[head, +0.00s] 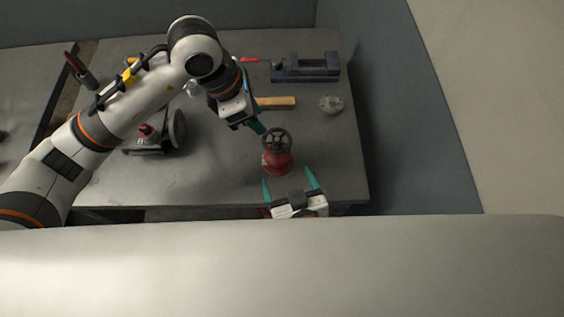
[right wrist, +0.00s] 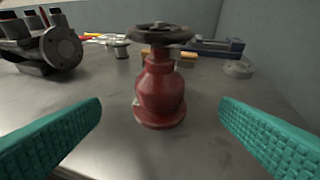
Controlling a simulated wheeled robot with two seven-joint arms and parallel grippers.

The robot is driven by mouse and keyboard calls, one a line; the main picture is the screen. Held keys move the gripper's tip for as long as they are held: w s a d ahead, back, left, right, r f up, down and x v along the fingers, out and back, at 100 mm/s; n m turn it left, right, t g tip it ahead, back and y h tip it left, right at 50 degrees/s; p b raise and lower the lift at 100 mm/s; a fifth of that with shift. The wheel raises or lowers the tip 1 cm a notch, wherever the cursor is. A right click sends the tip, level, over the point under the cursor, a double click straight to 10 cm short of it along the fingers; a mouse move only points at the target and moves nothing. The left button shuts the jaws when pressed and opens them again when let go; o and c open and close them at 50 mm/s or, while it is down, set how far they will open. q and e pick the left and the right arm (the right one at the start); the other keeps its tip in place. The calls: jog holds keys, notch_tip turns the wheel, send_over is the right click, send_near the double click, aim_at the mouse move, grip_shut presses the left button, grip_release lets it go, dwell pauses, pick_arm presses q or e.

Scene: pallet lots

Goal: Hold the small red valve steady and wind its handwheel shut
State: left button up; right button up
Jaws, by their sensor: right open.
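The small red valve (head: 277,161) stands upright on the grey bench near its front edge, with its dark handwheel (head: 277,138) on top. In the right wrist view the red body (right wrist: 160,92) is centred and the handwheel (right wrist: 158,33) is at the top. My right gripper (head: 289,178) is open in front of the valve, its teal fingers pointing at it. In the right wrist view the fingers are apart on either side, not touching the body. My left gripper (head: 257,127) is just up and left of the handwheel; its jaw opening is hidden, and contact is unclear.
A large grey pump-like part (right wrist: 45,45) stands left on the bench (head: 215,180), partly behind my left arm. The bench right of the valve is clear.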

aim_at(281, 164)
jog(key=x, duration=0.9)
jog(key=shift+w+a+f, duration=0.1)
jog(key=shift+w, duration=0.1)
